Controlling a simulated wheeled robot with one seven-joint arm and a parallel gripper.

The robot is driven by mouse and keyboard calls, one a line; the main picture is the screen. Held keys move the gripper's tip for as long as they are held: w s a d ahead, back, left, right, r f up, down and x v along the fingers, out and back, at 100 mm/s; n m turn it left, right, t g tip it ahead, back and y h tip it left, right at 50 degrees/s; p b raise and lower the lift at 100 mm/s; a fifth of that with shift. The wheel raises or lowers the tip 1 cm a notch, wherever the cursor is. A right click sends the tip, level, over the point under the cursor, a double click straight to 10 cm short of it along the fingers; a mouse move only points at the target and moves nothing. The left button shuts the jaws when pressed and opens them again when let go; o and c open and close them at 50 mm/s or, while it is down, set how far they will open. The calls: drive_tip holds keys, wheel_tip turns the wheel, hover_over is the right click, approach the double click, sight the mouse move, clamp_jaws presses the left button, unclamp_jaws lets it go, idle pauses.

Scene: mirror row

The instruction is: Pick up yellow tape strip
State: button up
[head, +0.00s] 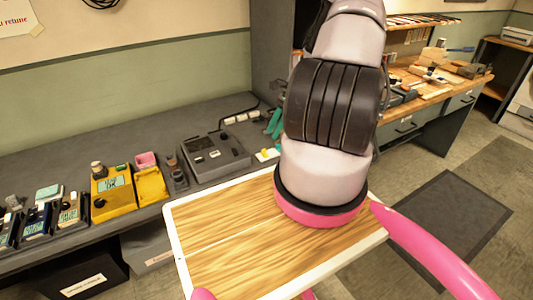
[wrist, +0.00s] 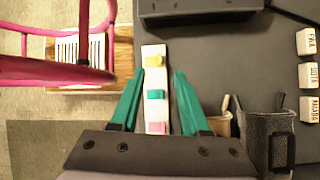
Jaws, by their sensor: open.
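The yellow tape strip (wrist: 155,62) lies on a white board (wrist: 153,78), above a teal strip (wrist: 156,94) and a pink strip (wrist: 155,128). My gripper (wrist: 160,74) is open, with its teal fingers on either side of the white board in the wrist view. The yellow strip is just beyond the fingertips in the picture, and nothing is held. In the head view, the yellow strip (head: 265,153) shows small at the bench edge, left of my arm. Part of my gripper (head: 274,122) shows there; the arm hides the rest.
A dark device (head: 214,155) and a yellow instrument (head: 112,193) stand on the grey bench. A wooden tray top (head: 220,220) with pink rails (head: 430,250) is near the bench.

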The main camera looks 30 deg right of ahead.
sight(266, 152)
drive_tip(key=x, duration=0.6)
drive_tip(key=shift+a+f, duration=0.1)
drive_tip(key=shift+f, duration=0.15)
clamp_jaws()
